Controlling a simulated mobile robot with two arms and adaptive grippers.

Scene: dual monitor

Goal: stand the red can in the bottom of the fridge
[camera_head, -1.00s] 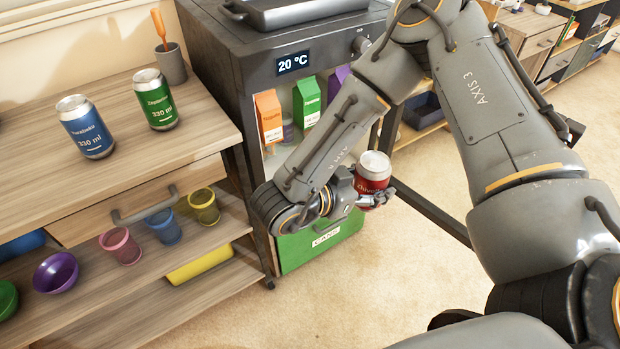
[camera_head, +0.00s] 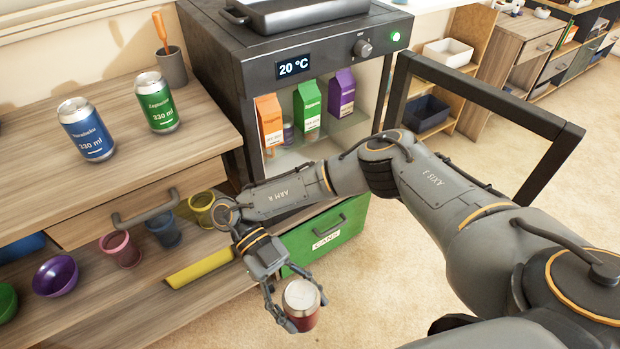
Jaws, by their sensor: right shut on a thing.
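The red can (camera_head: 302,306) is in my right gripper (camera_head: 298,306), which is shut around its side. The can is roughly upright with its silver top facing up, in front of the fridge and above the floor. The dark fridge (camera_head: 217,68) shows a 20 °C display, and its glass door (camera_head: 530,176) stands open to the right. A shelf inside holds orange, green and purple cartons. My right arm crosses the opening and hides part of the interior. My left gripper does not show.
A wooden counter (camera_head: 50,190) on the left holds a blue can (camera_head: 86,130), a green can (camera_head: 157,103) and a grey cup (camera_head: 171,67). A tray (camera_head: 290,12) lies on top of the fridge. The carpet on the right is clear.

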